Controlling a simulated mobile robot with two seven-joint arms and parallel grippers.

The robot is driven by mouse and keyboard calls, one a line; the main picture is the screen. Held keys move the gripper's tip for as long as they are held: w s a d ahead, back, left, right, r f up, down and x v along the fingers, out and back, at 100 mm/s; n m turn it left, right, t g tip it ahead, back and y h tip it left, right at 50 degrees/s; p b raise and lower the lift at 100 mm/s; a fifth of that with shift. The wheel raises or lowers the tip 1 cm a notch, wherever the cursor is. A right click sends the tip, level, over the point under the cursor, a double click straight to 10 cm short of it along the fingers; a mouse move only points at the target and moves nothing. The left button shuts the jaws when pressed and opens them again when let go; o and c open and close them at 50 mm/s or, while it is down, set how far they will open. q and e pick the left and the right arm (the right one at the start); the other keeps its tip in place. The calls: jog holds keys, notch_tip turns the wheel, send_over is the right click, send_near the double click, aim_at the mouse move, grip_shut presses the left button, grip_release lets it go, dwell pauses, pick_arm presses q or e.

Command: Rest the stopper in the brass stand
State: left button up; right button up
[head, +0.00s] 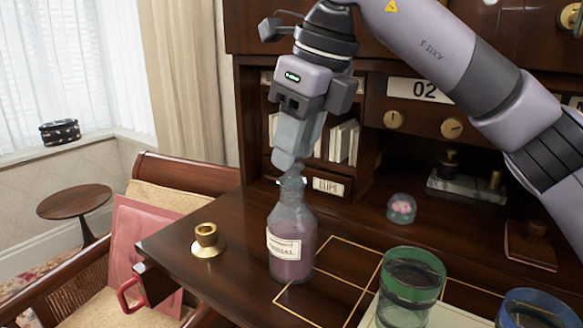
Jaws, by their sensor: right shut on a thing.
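A glass bottle (291,236) with a cream label and purple contents stands upright on the dark wooden desk. The clear glass stopper (291,181) is at the bottle's mouth; I cannot tell whether it is seated in the neck or just above it. My right gripper (287,167) comes from above, tilted, and is shut on the stopper's top, hiding part of it. The brass stand (207,239), a small cup on a round foot, is empty on the desk left of the bottle. My left gripper is out of view.
A green glass (409,288) and a blue glass (536,308) stand at the front right. A glass dome paperweight (401,208) and an inkstand (465,190) are behind. Desk shelves (345,142) rise close behind my gripper. The desktop between bottle and stand is clear.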

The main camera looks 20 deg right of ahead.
jog(key=shift+r+p, duration=0.45)
jog(key=shift+r, duration=0.2)
jog(key=shift+r+p, duration=0.75)
dwell(1.3)
